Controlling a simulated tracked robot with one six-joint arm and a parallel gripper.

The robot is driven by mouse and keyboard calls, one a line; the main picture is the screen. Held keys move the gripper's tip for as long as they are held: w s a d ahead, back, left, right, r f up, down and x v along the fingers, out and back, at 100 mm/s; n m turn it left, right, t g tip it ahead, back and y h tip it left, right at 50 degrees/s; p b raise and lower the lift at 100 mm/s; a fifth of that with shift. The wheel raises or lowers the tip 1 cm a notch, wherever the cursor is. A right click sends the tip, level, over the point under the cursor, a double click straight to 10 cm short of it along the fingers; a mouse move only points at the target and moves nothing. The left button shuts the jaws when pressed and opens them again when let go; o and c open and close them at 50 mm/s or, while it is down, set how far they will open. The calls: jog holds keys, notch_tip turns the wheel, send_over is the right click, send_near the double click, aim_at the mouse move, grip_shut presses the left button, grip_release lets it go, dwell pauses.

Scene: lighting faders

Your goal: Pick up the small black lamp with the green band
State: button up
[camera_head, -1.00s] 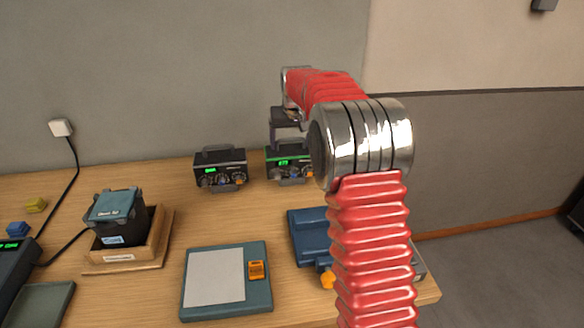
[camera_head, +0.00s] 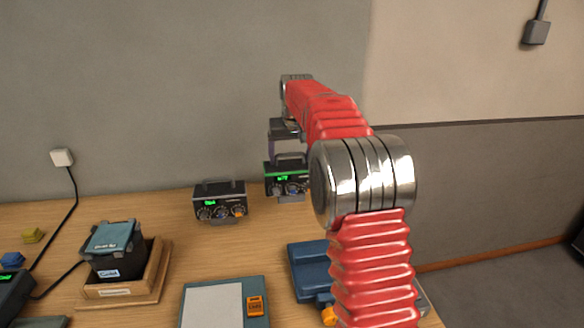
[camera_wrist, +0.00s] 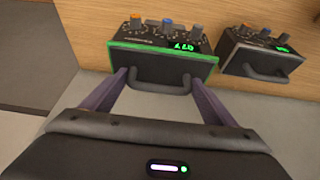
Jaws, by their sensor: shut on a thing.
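The small black lamp with the green band (camera_head: 287,180) is a boxy unit with knobs, a lit green display and a carry handle. In the head view it hangs slightly above the table beneath my gripper (camera_head: 285,148), and my arm covers its right side. In the wrist view the same lamp (camera_wrist: 150,52) shows its green edging between the two purple fingers of my gripper (camera_wrist: 160,78). The fingers are shut on it, one at each side. The exact contact is hard to see.
A similar black unit without a green band (camera_head: 220,203) stands just left on the wooden table (camera_head: 160,205). A wooden tray with a dark box (camera_head: 125,292), a teal pad (camera_head: 215,300) and a blue item (camera_head: 308,268) lie nearer. The wall (camera_head: 150,100) is behind.

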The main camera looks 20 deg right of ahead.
jog(key=shift+r, duration=1.9)
jog(key=shift+s, duration=0.1)
